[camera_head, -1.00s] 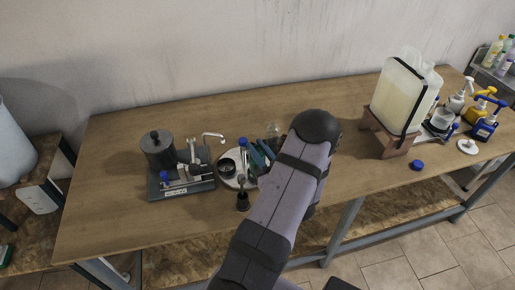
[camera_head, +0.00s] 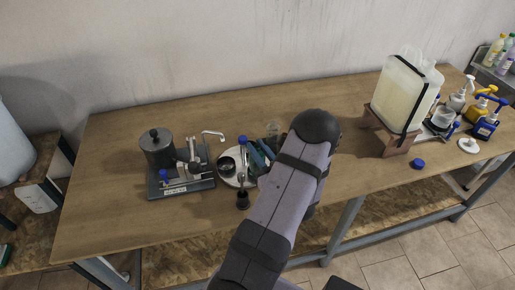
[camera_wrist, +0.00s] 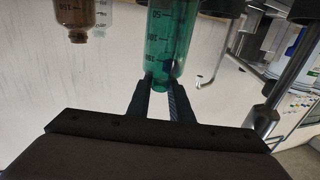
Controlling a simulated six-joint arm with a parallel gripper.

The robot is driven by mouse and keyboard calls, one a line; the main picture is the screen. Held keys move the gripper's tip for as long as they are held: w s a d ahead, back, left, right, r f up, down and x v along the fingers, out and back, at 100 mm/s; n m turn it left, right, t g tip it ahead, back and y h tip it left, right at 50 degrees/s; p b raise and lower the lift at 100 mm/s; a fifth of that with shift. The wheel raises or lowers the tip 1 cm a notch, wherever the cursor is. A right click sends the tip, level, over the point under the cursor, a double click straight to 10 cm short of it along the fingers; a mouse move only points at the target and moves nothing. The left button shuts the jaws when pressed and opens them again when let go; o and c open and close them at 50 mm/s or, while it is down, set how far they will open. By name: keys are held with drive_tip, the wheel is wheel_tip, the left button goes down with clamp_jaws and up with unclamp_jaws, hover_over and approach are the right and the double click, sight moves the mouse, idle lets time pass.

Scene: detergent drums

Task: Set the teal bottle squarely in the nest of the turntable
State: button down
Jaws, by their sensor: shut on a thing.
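In the wrist view the teal bottle (camera_wrist: 165,40), translucent with dark graduation marks, stands between the two dark fingers of my gripper (camera_wrist: 160,82), which is shut on it. Its far end runs out of the picture. In the head view a white round disc, seemingly the turntable (camera_head: 231,183), lies left of my arm with a dark ring (camera_head: 227,164) on it, perhaps the nest. Small teal-blue shapes show at the disc's right edge, but I cannot tell whether they are bottle or gripper. My forearm hides much there. I cannot tell whether the bottle touches the nest.
A grey fixture with a dark pot (camera_head: 157,148) stands left of the disc. A slim post with a blue top (camera_head: 242,141) rises at the disc. A clear vessel (camera_head: 273,132) stands behind. A large jug (camera_head: 398,97) on a wooden stand is to the right.

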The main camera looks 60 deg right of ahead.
drive_tip(key=shift+f+b, duration=0.85)
drive_tip(key=shift+f, duration=0.15)
drive_tip(key=c, duration=1.5)
unclamp_jaws()
drive_tip(key=shift+s+a+f+b, duration=0.1)
drive_tip(key=shift+s+a+b, duration=0.2)
drive_tip(key=shift+s, duration=0.25)
drive_tip(key=b+v, duration=0.2)
drive_tip(key=v, duration=0.4)
drive_tip(key=shift+a, duration=0.1)
